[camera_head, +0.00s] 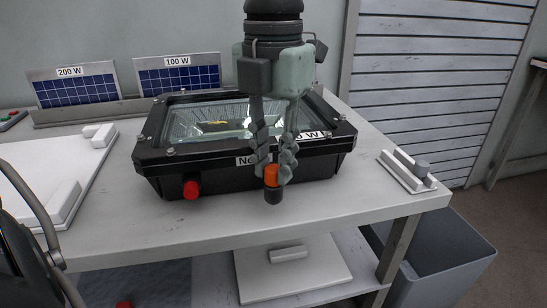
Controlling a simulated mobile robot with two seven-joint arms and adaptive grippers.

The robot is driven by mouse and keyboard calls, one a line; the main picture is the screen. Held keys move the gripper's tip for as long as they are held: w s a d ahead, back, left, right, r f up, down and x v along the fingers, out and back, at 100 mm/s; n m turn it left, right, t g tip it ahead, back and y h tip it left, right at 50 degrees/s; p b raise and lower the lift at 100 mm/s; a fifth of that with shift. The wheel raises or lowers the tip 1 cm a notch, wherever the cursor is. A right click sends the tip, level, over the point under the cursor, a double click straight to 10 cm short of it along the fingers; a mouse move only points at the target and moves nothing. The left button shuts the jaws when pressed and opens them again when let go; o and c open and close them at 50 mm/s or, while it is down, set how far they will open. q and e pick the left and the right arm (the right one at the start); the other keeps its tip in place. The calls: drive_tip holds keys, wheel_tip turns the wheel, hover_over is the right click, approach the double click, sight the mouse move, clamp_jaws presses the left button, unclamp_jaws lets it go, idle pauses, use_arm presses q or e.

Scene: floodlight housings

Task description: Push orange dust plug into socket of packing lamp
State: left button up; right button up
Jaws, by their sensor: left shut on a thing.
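The packing lamp (165,160) is a black floodlight housing with a glass front, lying face up on the table. My left gripper (272,178) comes down from above in front of the lamp's front side. Its fingers are shut on the orange dust plug (271,172), held upright with a dark part below it. The gripper hides part of the lamp's front and its labels. I cannot see the socket clearly, nor tell whether the plug touches the lamp. A red round part (191,189) sticks out of the lamp's front side at the left. My right gripper is not in view.
Small solar panels marked 200 W (75,90) and 100 W (178,75) stand behind the lamp. A white board (40,195) lies at left. A grey bin (440,265) stands below. The table front is clear.

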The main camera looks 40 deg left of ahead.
sight(273, 167)
use_arm(q)
drive_tip(key=shift+f, duration=0.2)
drive_tip(key=o, duration=0.9)
drive_tip(key=shift+r, duration=0.1)
drive_tip(key=shift+c, duration=0.2)
wheel_tip(273, 167, up, 12)
